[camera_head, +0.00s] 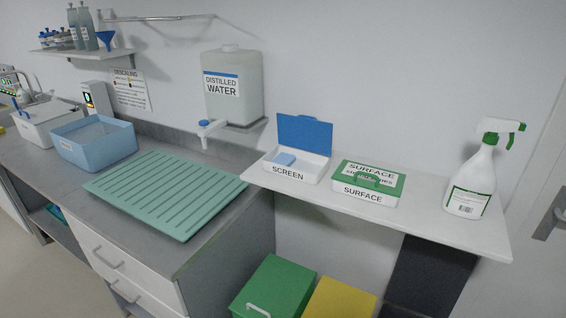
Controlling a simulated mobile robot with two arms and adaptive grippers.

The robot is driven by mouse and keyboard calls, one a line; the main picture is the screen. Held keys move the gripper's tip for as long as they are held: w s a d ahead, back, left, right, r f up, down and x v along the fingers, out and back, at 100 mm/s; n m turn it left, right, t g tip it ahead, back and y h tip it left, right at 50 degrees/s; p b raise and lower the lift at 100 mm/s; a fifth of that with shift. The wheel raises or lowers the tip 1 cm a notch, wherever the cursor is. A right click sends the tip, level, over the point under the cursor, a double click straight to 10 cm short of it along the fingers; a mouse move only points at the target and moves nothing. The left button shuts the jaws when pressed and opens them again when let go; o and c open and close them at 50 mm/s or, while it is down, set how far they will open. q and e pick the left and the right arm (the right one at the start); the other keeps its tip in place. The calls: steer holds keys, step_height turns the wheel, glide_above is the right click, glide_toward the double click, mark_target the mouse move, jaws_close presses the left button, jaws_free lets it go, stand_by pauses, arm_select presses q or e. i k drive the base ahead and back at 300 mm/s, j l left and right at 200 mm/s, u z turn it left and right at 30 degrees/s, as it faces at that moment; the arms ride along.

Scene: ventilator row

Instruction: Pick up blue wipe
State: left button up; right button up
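A small blue wipe (284,159) lies in the white box labelled SCREEN (290,174) on the shelf. The blue lid (304,132) of this box stands open at its back. Beside it on the right is a box labelled SURFACE (365,193) with a shut green lid (372,176). Neither of my grippers shows in the head view.
A white spray bottle (474,180) stands at the right end of the white shelf (430,222). A distilled water tank (233,90) hangs on the wall, its tap above the counter. A ribbed green mat (165,190) and a blue basin (95,145) are on the counter. Green (272,285) and yellow (340,300) bins stand below.

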mark_target(283, 161)
steer(key=i+j, duration=0.1)
steer(key=j, duration=0.25)
steer(key=i+j+z, duration=0.1)
steer(key=j, duration=0.2)
steer(key=i+j, duration=0.15)
steer(key=j, duration=0.2)
steer(key=i+j, duration=0.1)
steer(key=j, duration=0.25)
steer(key=z, duration=0.05)
